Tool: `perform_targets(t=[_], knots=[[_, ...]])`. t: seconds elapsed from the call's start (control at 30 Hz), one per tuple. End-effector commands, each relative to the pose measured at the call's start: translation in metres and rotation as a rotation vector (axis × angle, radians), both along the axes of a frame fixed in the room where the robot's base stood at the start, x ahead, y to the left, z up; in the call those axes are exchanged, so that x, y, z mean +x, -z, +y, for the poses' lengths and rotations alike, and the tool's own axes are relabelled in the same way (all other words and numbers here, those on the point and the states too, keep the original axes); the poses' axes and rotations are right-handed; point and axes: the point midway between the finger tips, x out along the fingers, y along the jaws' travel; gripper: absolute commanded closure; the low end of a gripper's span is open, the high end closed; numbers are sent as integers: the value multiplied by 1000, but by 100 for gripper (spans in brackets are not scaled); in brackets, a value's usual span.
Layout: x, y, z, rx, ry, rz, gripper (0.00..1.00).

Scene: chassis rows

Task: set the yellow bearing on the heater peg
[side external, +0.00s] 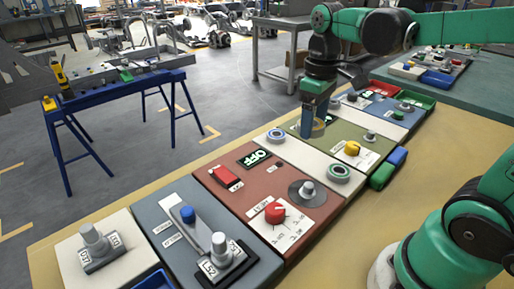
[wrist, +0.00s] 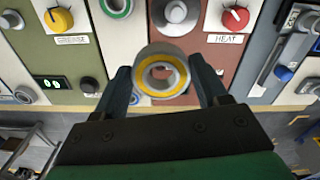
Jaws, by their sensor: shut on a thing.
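The yellow bearing (wrist: 148,80), a grey ring with a yellow inner band and an open hole, is held between the two fingers of my gripper (wrist: 163,70) in the wrist view. In the side view my gripper (side external: 314,124) hangs over the green panel, and the bearing is hard to make out there. The heater peg, seemingly the grey stub (side external: 307,189) on a dark round plate on the red panel, stands beside the red HEAT knob (side external: 275,212), apart from my gripper. The stub (wrist: 176,12) also shows at the wrist view's top edge.
A green ring (side external: 340,173) and a blue-grey ring (side external: 276,136) lie on the white strip between the red and green panels. A yellow knob (side external: 352,148) stands on the green panel. The red panel also carries a red switch (side external: 226,176) and an OFF sign (side external: 254,157).

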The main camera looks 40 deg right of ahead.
Motion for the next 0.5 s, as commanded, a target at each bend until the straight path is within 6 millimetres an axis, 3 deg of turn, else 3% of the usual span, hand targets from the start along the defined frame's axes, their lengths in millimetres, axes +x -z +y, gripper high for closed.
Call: perform_targets(t=[0.2,0.5], knots=[[-28,33,23,0,-13,-1,93],[-30,51,24,0,-12,-1,93]])
